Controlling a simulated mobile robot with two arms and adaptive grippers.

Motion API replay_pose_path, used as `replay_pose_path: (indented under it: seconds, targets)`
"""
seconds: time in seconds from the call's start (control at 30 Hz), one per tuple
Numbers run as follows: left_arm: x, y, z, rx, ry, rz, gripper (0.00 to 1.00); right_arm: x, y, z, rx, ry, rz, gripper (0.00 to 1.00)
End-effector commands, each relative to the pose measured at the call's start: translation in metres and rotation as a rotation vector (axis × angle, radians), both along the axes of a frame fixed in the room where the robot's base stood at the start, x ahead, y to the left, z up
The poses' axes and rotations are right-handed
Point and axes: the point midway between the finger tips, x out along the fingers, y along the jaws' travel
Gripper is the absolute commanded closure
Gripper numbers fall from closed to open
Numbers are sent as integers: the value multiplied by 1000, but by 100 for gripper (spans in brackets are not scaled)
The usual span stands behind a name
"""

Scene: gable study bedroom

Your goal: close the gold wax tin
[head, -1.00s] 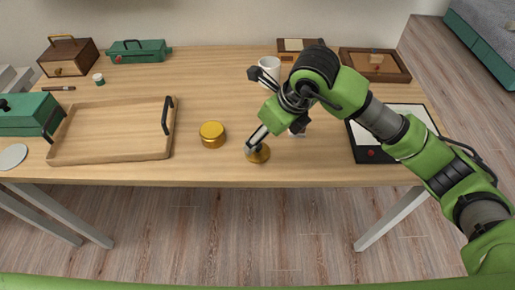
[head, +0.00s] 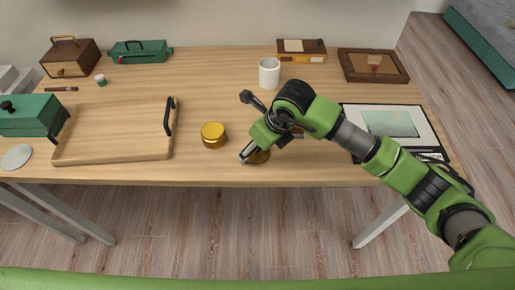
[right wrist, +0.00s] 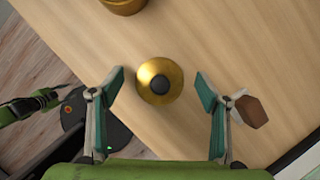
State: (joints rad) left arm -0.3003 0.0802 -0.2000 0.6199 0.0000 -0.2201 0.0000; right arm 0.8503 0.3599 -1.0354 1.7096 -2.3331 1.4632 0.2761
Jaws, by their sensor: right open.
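The gold wax tin (head: 213,136) stands upright on the table, left of my right gripper; part of it also shows at the top of the right wrist view (right wrist: 124,4). In the head view my gripper partly covers this lid (head: 261,157). My right gripper (right wrist: 160,83) is open above the lid, its fingers on either side with gaps. It holds nothing. The inside of the tin cannot be made out. My left gripper is not in the head view.
A wooden tray (head: 115,131) lies to the left and a white mug (head: 269,73) stands behind my gripper. A framed picture (head: 396,128) lies to the right. A small brown object (right wrist: 251,111) is beside one finger. Boxes line the back.

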Motion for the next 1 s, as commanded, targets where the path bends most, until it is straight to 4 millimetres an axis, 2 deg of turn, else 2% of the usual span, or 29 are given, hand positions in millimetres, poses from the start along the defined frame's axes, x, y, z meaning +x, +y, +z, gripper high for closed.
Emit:
replay_pose_path:
  seconds: [0.3, 0.33, 0.4, 0.47, 0.83, 1.0]
  targets:
    - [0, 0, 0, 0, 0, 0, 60, 0, 0, -1, 0, 0, 0, 31]
    - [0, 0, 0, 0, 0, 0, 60, 0, 0, -1, -1, -1, 0, 33]
    - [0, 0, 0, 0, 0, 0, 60, 0, 0, -1, -1, -1, 0, 51]
    - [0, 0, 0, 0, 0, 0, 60, 0, 0, -1, 0, 0, 0, 65]
    - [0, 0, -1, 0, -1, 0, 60, 1, 0, 0, -1, -1, 0, 66]
    - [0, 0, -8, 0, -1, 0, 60, 1, 0, 9, 1, -3, -1, 66]
